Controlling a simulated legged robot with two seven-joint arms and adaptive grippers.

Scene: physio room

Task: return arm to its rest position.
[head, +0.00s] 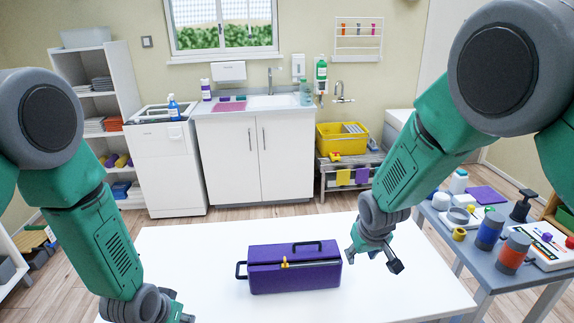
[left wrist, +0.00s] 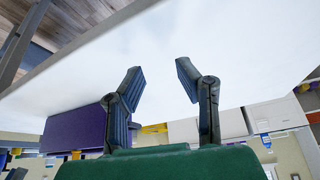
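My left arm (head: 105,245) reaches down at the left of the head view, over the left front of the white table (head: 190,250). Its gripper shows only partly there, at the bottom edge. In the left wrist view the two fingers of the left gripper (left wrist: 160,75) stand apart with nothing between them. My right arm (head: 430,150) reaches down from the upper right. My right gripper (head: 375,262) is above the table, right of the purple toolbox, its fingers spread and empty.
The closed purple toolbox (head: 295,275) with a yellow latch lies mid-table, between my grippers; it also shows in the left wrist view (left wrist: 75,130). A grey side table (head: 480,270) with bottles, rolls and a device stands right. The table's left part is bare.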

